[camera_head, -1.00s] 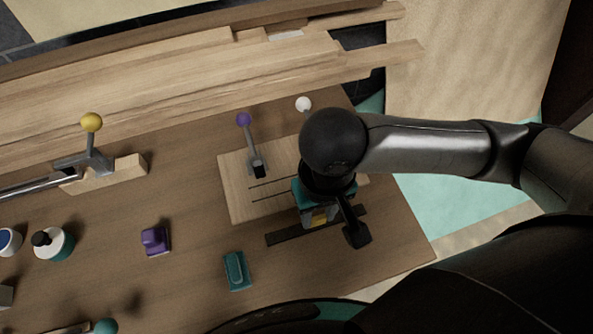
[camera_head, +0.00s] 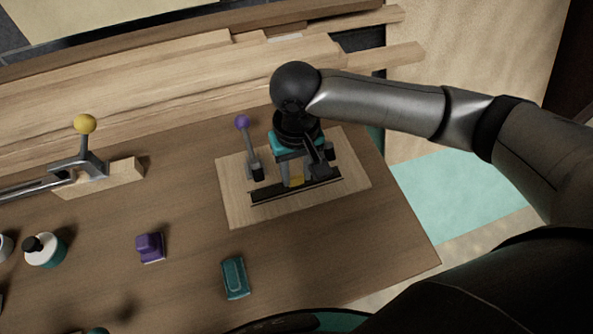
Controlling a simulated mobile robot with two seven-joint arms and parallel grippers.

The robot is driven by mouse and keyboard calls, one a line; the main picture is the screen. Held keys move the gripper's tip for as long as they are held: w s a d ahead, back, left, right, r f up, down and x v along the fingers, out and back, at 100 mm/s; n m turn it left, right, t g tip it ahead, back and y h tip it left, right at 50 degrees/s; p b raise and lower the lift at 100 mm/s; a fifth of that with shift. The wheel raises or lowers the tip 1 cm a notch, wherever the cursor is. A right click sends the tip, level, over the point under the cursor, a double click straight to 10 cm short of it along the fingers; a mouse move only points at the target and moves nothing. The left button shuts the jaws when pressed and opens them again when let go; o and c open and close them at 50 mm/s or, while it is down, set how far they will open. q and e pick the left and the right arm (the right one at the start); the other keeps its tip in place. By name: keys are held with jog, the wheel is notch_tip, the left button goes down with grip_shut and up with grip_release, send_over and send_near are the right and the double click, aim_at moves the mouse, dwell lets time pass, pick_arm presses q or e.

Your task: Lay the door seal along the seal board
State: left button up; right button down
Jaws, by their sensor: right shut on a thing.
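The seal board (camera_head: 237,212) is a pale wooden plate on the table. In the picture the seal lies over the board, along its marked lines and roughly parallel to its front edge. I cannot tell whether the seal touches the board or hovers just above it. The gripper hides part of the board's back half. My left gripper is not in view.
A purple-knobbed lever (camera_head: 248,145) stands on the board just left of my gripper. A yellow-knobbed clamp (camera_head: 86,150) on a wooden block is at left. A purple block (camera_head: 150,247), teal block (camera_head: 235,277) and white-and-teal bottle (camera_head: 46,250) stand in front. The table's front right is clear.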

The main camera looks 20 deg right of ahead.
aim_at(296, 177)
jog(key=c, duration=0.5)
grip_release()
notch_tip(296, 177, up, 12)
jog(key=p, duration=0.3)
dwell(0.5)
